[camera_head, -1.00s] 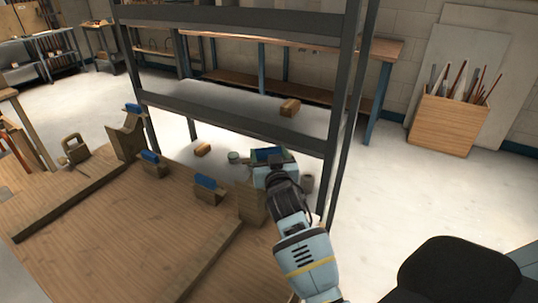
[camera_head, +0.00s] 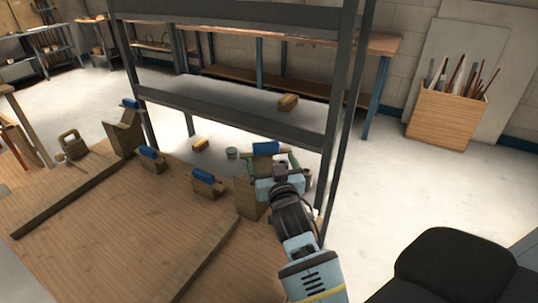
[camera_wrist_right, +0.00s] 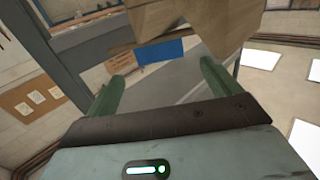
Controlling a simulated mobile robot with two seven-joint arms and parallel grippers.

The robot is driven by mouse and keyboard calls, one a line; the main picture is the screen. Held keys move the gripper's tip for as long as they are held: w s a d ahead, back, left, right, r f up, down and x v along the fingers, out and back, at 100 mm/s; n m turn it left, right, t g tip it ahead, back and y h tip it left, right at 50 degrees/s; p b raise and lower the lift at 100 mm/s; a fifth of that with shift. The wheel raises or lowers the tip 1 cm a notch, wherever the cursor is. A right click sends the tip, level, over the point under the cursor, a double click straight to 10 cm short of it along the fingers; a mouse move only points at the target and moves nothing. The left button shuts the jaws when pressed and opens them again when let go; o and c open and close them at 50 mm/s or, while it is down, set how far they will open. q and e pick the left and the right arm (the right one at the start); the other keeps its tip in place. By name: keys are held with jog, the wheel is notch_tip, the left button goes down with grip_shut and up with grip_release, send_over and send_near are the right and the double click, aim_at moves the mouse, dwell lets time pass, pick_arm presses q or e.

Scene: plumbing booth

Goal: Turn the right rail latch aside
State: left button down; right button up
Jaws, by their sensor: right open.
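A tall wooden post (camera_head: 250,198) stands at the right end of the wooden bench. A blue latch piece (camera_head: 265,148) shows above my right gripper, near this post. My right gripper (camera_head: 271,163) is open, its green fingers apart on either side of the blue piece. In the right wrist view, the blue piece (camera_wrist_right: 160,52) lies beyond and between the fingertips (camera_wrist_right: 165,78), against a wooden block (camera_wrist_right: 190,28). I see no clear contact. The gripper body partly hides the post. A similar left post (camera_head: 124,138) carries another blue piece (camera_head: 130,104). My left gripper is out of view.
Two low wooden blocks with blue tops (camera_head: 149,152) (camera_head: 204,177) stand between the posts. Wooden rails (camera_head: 75,198) lie on the bench (camera_head: 130,235). A dark metal rack (camera_head: 230,116) rises close behind. A padlock-shaped wooden piece (camera_head: 72,145) sits at left.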

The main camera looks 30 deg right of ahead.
jog(key=shift+v, duration=0.75)
